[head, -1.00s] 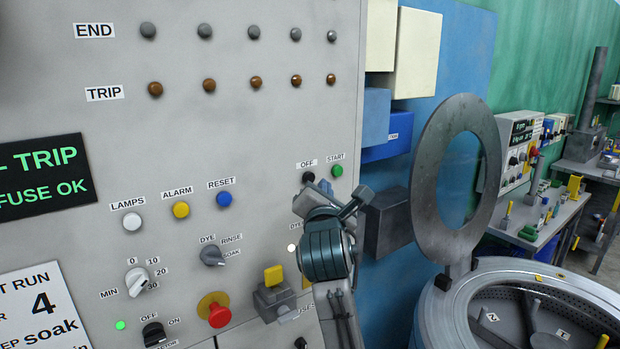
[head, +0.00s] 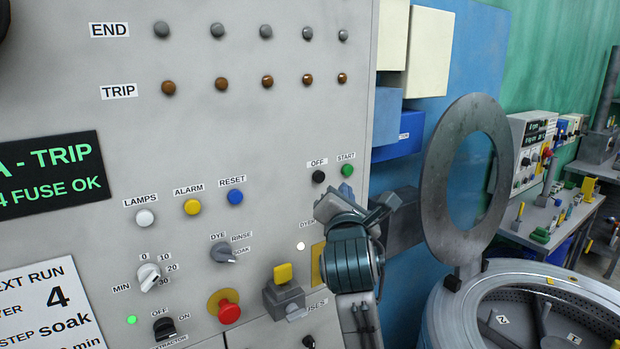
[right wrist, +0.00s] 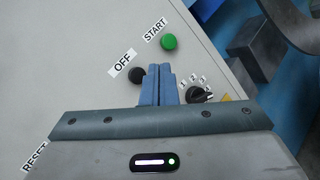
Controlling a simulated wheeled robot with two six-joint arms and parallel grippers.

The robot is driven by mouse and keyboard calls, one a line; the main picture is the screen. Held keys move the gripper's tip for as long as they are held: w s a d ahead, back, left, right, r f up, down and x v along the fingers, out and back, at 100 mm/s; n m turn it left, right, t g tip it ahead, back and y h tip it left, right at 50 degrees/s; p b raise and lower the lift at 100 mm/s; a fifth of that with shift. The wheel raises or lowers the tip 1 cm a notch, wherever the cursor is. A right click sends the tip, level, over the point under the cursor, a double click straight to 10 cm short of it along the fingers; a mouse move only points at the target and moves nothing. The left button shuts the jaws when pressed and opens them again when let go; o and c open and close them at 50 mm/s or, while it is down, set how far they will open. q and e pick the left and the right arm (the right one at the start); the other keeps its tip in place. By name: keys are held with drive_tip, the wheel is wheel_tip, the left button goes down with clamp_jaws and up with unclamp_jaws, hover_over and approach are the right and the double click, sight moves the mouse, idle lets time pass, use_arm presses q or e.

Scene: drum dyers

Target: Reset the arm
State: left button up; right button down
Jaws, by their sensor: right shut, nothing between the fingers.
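My right gripper (head: 340,204) is in front of the control panel (head: 270,130), just below the black OFF button (head: 318,176) and the green START button (head: 347,170). In the right wrist view its two blue fingers (right wrist: 160,86) are together and empty. Their tips overlap the edge of the OFF button (right wrist: 137,75) in that view; I cannot tell whether they touch it. The START button (right wrist: 169,42) lies beyond them. A black rotary knob (right wrist: 198,94) is partly hidden beside the fingers. My left gripper is not in view.
The panel also carries a blue RESET button (head: 235,197), a red mushroom button (head: 228,312) and a yellow-topped switch (head: 283,276) close to my right arm. A drum (head: 530,305) with a raised ring lid (head: 440,200) stands to the right.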

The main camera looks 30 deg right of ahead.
drive_tip(key=s+a+f+m+g+y, duration=0.1)
drive_tip(key=s+f+m+g+y, duration=0.15)
drive_tip(key=f, duration=0.65)
drive_tip(key=s+a+f+m+g+y, duration=0.1)
drive_tip(key=s+f+m, duration=0.25)
drive_tip(key=f, duration=0.55)
drive_tip(key=s+a+f+m+g+y, duration=0.2)
drive_tip(key=f+m, duration=0.1)
drive_tip(key=f, duration=0.5)
drive_tip(key=s+a+f+m+g+y, duration=0.2)
drive_tip(key=s+f+m+g, duration=0.3)
drive_tip(key=s+f, duration=0.5)
drive_tip(key=s+a+f+m+g+y, duration=0.25)
drive_tip(key=s+f+m, duration=0.5)
drive_tip(key=s, duration=0.45)
wheel_tip(320, 180, down, 40)
drive_tip(key=d+b, duration=0.3)
drive_tip(key=b, duration=0.5)
drive_tip(key=s+f+g+b, duration=0.1)
drive_tip(key=s+f+b, duration=0.2)
drive_tip(key=s+f, duration=0.6)
drive_tip(key=s+f+g+b, duration=0.1)
drive_tip(key=s+f+b, duration=0.2)
drive_tip(key=s+f, duration=0.6)
wheel_tip(320, 180, down, 7)
drive_tip(key=shift+s+d+h+b, duration=0.3)
drive_tip(key=shift+d, duration=0.15)
